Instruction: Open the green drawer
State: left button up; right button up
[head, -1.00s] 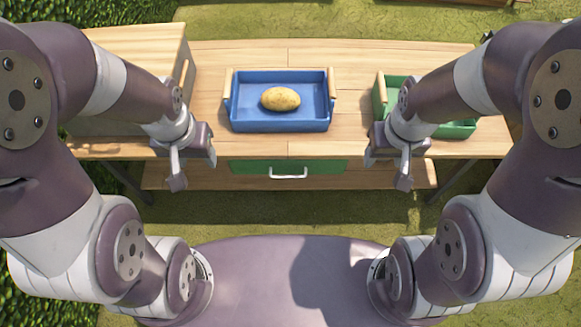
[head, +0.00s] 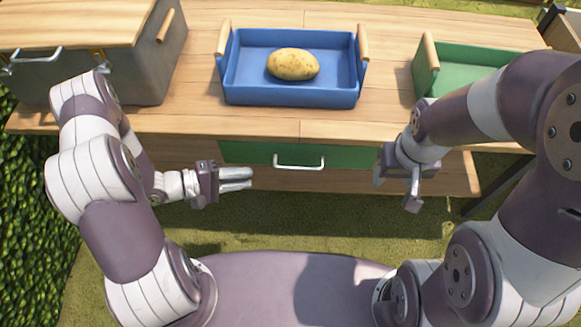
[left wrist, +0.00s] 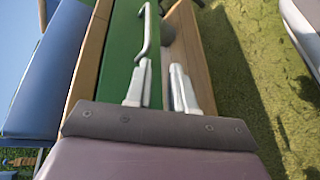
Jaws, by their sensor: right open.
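The green drawer (head: 350,156) is closed under the table's front edge, with a silver bar handle (head: 299,162) on its front. My left gripper (head: 250,179) is to the left of the handle and slightly lower in the head view, fingers pointing right, empty. In the left wrist view its two fingers (left wrist: 158,82) stand apart, and the handle (left wrist: 147,35) is ahead of them, more in line with the left finger. The green drawer front (left wrist: 122,45) also shows there. My right gripper (head: 396,190) is open and empty, right of the drawer, pointing down.
A blue tray (head: 290,98) with a potato (head: 293,64) stands on the wooden table (head: 200,115). A green tray (head: 424,68) is at the right, a grey box with a wooden lid (head: 70,22) at the left. A lower shelf (head: 330,182) runs below the drawer.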

aim_at(285, 169)
pick_arm(q)
jog(key=shift+n+h, duration=0.5)
jog(key=shift+n, duration=0.4)
jog(key=b+x, duration=0.1)
jog(key=x, duration=0.2)
jog(key=r+b+x, duration=0.1)
jog(key=x, duration=0.3)
jog(key=b+x, duration=0.1)
jog(key=x, duration=0.3)
jog(key=shift+d+r+b, duration=0.15)
jog(key=shift+d+b, duration=0.15)
jog(key=shift+b, duration=0.05)
jog(key=shift+w+d, duration=0.3)
jog(key=shift+d, duration=0.35)
grip_shut()
